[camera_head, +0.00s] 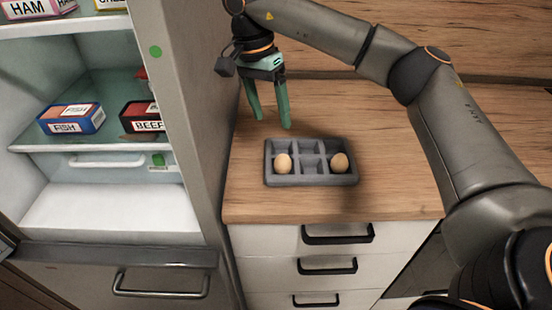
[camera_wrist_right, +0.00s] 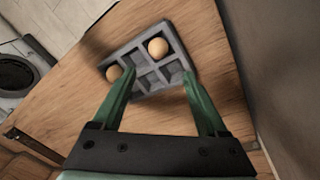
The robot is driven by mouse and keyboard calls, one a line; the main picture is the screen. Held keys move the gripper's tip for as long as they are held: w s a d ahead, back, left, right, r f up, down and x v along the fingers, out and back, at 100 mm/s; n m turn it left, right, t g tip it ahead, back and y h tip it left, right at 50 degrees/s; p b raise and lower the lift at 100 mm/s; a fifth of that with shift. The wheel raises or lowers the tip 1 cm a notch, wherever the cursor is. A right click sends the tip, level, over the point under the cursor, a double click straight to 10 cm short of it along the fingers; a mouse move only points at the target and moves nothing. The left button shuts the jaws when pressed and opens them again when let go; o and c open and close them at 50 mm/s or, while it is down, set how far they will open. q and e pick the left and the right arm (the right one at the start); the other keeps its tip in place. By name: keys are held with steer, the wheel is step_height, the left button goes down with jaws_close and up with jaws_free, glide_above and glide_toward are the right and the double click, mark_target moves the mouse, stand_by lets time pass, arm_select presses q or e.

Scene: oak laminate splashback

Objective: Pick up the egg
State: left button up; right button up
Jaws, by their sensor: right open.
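Two tan eggs sit in a grey egg tray (camera_head: 311,180) on the wooden counter. In the head view one egg (camera_head: 283,163) is in the front left compartment and the other egg (camera_head: 340,162) is at the right end. In the right wrist view both eggs show, one egg (camera_wrist_right: 157,47) at the upper part of the tray (camera_wrist_right: 182,58) and one egg (camera_wrist_right: 114,73) at its left. My right gripper (camera_head: 271,122) is open and empty, pointing down above the counter behind the tray's left part. Its green fingers also show in the right wrist view (camera_wrist_right: 158,82). My left gripper is out of view.
An open fridge with boxes marked FISH (camera_head: 72,119) and BEEF (camera_head: 141,117) stands at left. Its side wall (camera_head: 195,100) rises close beside my right gripper. White drawers (camera_head: 335,262) are below the counter. The counter right of the tray is clear.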

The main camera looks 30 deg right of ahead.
glide_toward(283, 164)
steer(key=shift+w+d+f+b, duration=0.35)
steer(key=shift+w+f, duration=0.2)
steer(key=shift+f, duration=0.25)
steer(key=shift+s+d+f+p, duration=0.1)
steer(key=shift+d+f, duration=0.1)
steer(key=shift+f, duration=0.8)
steer(key=shift+s+d+f+p, duration=0.1)
steer(key=shift+d+f, duration=0.05)
steer(key=shift+f, duration=0.9)
steer(key=shift+s+d+f+p, duration=0.1)
steer(key=shift+d+f, duration=0.1)
steer(key=shift+f, duration=0.8)
steer(key=shift+w, duration=0.1)
jaws_close()
